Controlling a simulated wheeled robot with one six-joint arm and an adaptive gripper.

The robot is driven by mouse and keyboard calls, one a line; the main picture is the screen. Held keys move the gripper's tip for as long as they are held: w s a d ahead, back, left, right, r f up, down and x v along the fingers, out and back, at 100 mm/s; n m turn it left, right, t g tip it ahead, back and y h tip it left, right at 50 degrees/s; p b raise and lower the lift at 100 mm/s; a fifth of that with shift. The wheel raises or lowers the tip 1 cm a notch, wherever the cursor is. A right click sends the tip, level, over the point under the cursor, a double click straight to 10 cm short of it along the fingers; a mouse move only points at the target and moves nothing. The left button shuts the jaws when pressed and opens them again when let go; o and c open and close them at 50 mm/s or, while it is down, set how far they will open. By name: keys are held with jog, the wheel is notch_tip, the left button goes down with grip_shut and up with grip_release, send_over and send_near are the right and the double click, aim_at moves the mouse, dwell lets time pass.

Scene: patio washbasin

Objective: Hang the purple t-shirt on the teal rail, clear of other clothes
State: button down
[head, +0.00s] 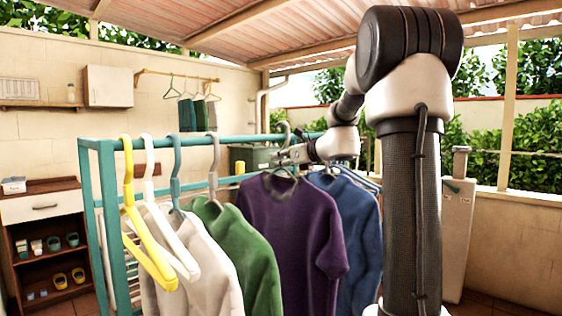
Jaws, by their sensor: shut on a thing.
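The purple t-shirt (291,235) hangs upright on a hanger, between a green garment (245,255) on its left and a blue garment (355,230) on its right. The hanger's grey hook (284,130) rises at the teal rail (255,139); I cannot tell whether it rests on the rail. My gripper (287,154) is at the hanger's neck, just above the collar, and is shut on the hanger. The shirt's left edge overlaps the green garment in the picture; whether they touch is unclear. Its right edge is close to the blue garment.
A yellow hanger (150,245), a white hanger (165,230) and pale clothes (200,262) crowd the rail's near left. My arm hides the right side. A wooden shelf unit (45,240) stands at left. A wall rack (180,74) with small hangers is behind.

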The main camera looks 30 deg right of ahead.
jog(key=shift+f, duration=0.15)
jog(key=shift+f, duration=1.15)
jog(key=c, duration=1.4)
grip_release()
jog(key=shift+s, duration=0.1)
jog(key=s+d, duration=0.1)
jog(key=s, duration=0.2)
jog(key=s+d, duration=0.1)
jog(key=s, duration=0.3)
jog(key=s+d, duration=0.2)
jog(key=s, duration=0.2)
jog(key=shift+s, duration=0.1)
